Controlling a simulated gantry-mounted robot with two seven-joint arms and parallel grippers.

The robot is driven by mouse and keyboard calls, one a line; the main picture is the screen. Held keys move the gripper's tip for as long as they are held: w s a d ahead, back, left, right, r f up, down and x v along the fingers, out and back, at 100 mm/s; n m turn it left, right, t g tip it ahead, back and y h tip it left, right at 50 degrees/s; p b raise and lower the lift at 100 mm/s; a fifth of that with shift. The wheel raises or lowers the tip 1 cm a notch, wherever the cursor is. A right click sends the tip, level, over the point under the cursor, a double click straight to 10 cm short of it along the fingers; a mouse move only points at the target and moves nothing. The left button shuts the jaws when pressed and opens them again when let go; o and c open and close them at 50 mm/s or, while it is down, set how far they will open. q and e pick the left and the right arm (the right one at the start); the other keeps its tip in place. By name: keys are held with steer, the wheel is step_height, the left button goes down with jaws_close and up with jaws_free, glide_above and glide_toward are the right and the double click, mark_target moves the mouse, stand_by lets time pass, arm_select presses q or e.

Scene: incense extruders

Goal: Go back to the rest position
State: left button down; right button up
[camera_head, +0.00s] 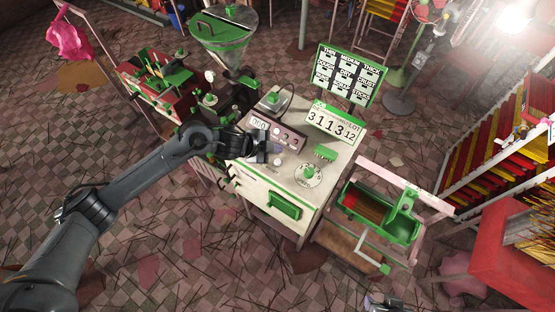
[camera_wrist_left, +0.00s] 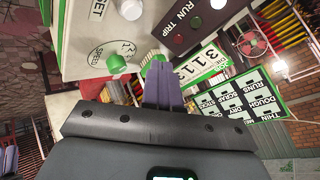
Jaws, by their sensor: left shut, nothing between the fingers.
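I cannot tell whether the fingers touch the cabinet. A small part of what looks like my right gripper (camera_head: 384,304) shows at the bottom edge of the head view; its fingers are not clear.
A number display (camera_head: 335,124) and a sign board (camera_head: 350,75) stand behind the cabinet. A hopper (camera_head: 224,35) rises at the back left. A green tray (camera_head: 378,210) sits to the right. Sticks litter the open floor (camera_head: 190,250) in front.

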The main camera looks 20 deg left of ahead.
stand_by(0.3)
arm_select(q)
steer(key=s+d+r+n+t+y+p, duration=0.1)
steer(key=s+d+r+n+y+p, duration=0.1)
steer(key=s+d+n+p, duration=0.65)
steer(key=s+a+n+g+y, duration=0.1)
steer(key=s+a+n, duration=0.1)
steer(key=s+a, duration=0.2)
steer(key=s+a+r+n+g+y+b, duration=0.1)
steer(key=s+a, duration=0.3)
steer(key=s, duration=0.7)
steer(key=s+a+r+n+g+y, duration=0.1)
steer(key=s+a+n+g, duration=0.1)
steer(key=s, duration=0.5)
steer(key=shift+s+a+n+g+b, duration=0.35)
steer(key=shift+a+n+g, duration=0.1)
steer(key=shift+a, duration=0.8)
